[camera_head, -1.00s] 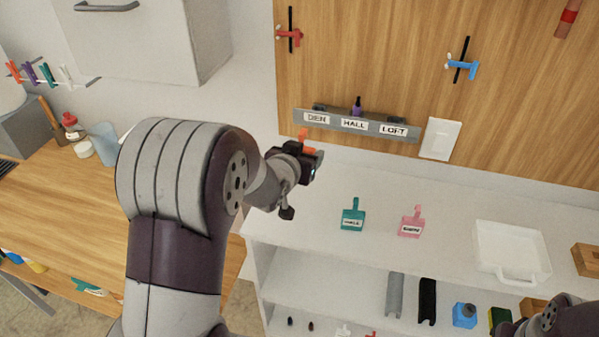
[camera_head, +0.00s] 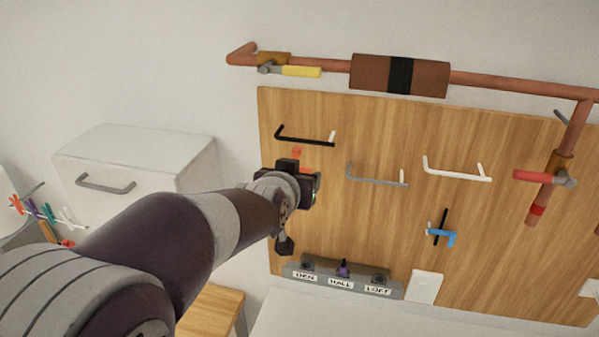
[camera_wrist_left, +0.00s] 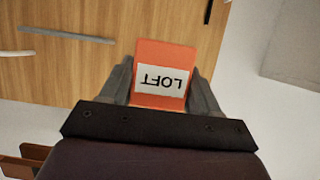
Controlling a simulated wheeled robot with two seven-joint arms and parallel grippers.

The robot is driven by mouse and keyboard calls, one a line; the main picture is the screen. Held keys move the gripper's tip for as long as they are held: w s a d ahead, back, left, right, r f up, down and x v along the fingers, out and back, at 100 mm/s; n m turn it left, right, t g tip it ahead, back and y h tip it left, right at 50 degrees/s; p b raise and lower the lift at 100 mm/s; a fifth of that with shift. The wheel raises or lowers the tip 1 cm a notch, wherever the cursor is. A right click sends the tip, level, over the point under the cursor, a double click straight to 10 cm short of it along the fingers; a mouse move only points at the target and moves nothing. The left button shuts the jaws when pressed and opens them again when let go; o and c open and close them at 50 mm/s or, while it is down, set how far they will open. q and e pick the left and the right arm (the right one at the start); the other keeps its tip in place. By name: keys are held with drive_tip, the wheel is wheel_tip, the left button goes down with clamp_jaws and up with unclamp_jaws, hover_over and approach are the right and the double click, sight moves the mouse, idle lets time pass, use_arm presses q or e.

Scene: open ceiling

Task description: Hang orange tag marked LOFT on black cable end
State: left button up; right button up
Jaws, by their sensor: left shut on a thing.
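My left gripper (camera_head: 300,186) is shut on the orange tag. In the left wrist view the tag (camera_wrist_left: 165,58) sits between the two fingers, its white LOFT label upside down in the picture. In the head view only a small orange part of it (camera_head: 297,152) shows above the gripper. A black hook-shaped rod (camera_head: 305,138) is on the wooden board just above the tag; it looks like the black end, and a dark piece of it (camera_wrist_left: 208,11) shows at the top of the wrist view. I cannot tell whether tag and rod touch. My right gripper is out of view.
A grey hook (camera_head: 376,178) and a white hook (camera_head: 457,174) stick out to the right. A copper pipe (camera_head: 505,82) runs above the board (camera_head: 500,265). A blue-handled fitting (camera_head: 440,234) and a labelled rail (camera_head: 340,280) are lower. A white cabinet (camera_head: 135,165) stands left.

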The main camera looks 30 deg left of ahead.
sight(302, 168)
use_arm(q)
drive_tip(key=shift+s+d+r, duration=0.15)
drive_tip(key=shift+s+r, duration=0.05)
drive_tip(key=shift+s, duration=0.25)
drive_tip(key=shift+f+b, duration=0.15)
drive_tip(key=shift+b, duration=0.15)
drive_tip(key=shift+w, duration=0.45)
drive_tip(key=w, duration=0.1)
drive_tip(key=w+a, duration=0.1)
drive_tip(key=w, duration=0.1)
drive_tip(key=shift+w, duration=0.25)
drive_tip(key=shift+w+a, duration=0.3)
drive_tip(key=shift+w, duration=0.7)
drive_tip(key=shift+w+a, duration=0.25)
drive_tip(key=shift+w, duration=0.75)
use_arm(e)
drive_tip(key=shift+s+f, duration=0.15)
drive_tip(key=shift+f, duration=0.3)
use_arm(q)
drive_tip(key=shift+b, duration=0.5)
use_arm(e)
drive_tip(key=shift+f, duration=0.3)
use_arm(q)
drive_tip(key=shift+f+b, duration=0.75)
drive_tip(key=shift+b, duration=0.05)
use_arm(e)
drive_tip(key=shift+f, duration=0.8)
